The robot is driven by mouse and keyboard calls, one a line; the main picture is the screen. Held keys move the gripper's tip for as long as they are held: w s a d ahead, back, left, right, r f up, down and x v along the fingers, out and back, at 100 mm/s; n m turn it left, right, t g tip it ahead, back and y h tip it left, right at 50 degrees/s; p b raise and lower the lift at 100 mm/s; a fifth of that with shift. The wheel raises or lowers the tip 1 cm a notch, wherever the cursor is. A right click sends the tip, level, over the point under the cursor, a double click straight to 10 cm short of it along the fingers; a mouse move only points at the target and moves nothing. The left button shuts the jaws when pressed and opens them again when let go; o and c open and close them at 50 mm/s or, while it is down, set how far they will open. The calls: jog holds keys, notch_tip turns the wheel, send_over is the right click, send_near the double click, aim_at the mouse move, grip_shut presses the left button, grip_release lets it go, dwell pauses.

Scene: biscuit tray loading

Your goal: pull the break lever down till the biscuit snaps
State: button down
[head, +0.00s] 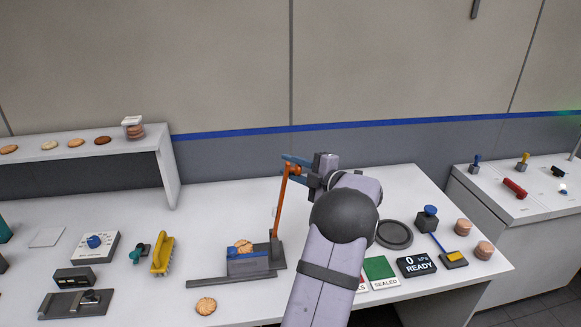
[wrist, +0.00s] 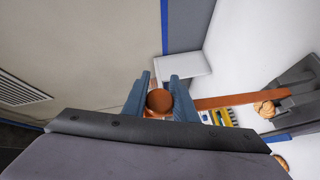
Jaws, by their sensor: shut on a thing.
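The break lever (head: 280,205) is an orange bar rising nearly upright from a dark grey stand, leaning slightly right at its top. My gripper (head: 288,158) is shut on the lever's top end. In the wrist view, the blue fingers of my gripper (wrist: 160,92) are on either side of the lever's round orange knob (wrist: 159,101). A biscuit (head: 243,246) sits in the breaker at the lever's foot, behind a blue-grey block (head: 248,262). The biscuit (wrist: 265,109) also shows in the wrist view; whether it is whole is too small to tell.
A loose biscuit (head: 206,306) lies in front of the breaker. A yellow comb-like tool (head: 162,255) and a blue-knobbed box (head: 95,246) stand to the left. A shelf (head: 90,142) holds several biscuits.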

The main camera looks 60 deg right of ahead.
jog(key=shift+w, duration=0.1)
jog(key=w+a+f+n+g+h+b, duration=0.25)
jog(key=w+a+n+g, duration=0.3)
jog(key=w+a, duration=0.85)
jog(key=w+a+f+n+g+h+b, duration=0.1)
jog(key=w+a+f+n, duration=0.1)
jog(key=f, duration=0.5)
jog(key=w+a+f+n+g+h+b, duration=0.2)
jog(key=a+f, duration=0.1)
jog(key=f, duration=0.3)
jog(key=w+a+f+n+g+h+b, duration=0.2)
jog(key=f, duration=0.5)
jog(key=shift+w+a+f+g, duration=0.15)
jog(key=shift+w+f+g, duration=0.15)
jog(key=shift+w, duration=0.1)
